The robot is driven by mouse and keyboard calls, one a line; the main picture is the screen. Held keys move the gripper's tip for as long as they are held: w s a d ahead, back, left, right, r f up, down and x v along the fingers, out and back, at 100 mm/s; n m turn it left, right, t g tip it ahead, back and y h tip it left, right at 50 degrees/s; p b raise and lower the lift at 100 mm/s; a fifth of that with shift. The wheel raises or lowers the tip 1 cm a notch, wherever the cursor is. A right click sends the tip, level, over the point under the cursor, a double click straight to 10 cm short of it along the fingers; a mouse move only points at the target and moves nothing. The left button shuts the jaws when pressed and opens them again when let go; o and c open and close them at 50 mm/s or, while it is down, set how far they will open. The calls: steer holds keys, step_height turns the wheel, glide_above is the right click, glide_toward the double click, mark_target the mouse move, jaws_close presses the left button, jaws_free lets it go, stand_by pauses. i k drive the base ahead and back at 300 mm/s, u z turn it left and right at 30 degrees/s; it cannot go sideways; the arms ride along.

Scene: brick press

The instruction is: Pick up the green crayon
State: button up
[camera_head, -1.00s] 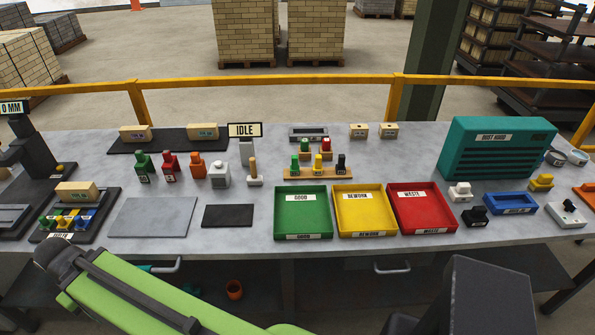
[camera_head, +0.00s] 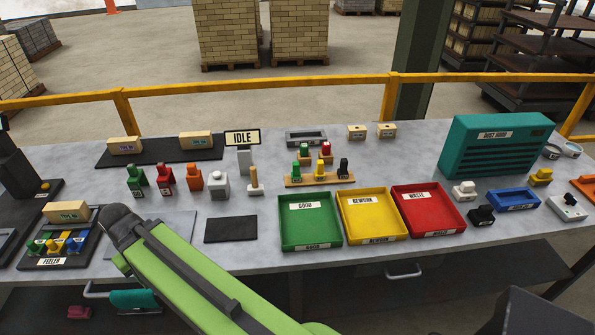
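A wooden rack (camera_head: 318,180) stands mid-table behind the coloured trays. It holds small upright pieces: a green one (camera_head: 296,170) at its left, a yellow one (camera_head: 320,168) and a black one (camera_head: 344,168). The left green piece looks like the green crayon, though it is too small to be sure. Just behind stand another green piece (camera_head: 304,150) and a red piece (camera_head: 326,150). My green arm link crosses the lower left of the view, over the table's front edge.
Green (camera_head: 311,238), yellow (camera_head: 374,230) and red (camera_head: 430,222) trays stand in front of the rack. A wooden-handled stamp (camera_head: 254,180) and bottles, including a green bottle (camera_head: 136,182), stand left of it. A teal dust hood (camera_head: 490,150) is at right.

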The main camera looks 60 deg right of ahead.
mark_target(296, 176)
steer(key=i, duration=0.85)
steer(key=u, duration=0.05)
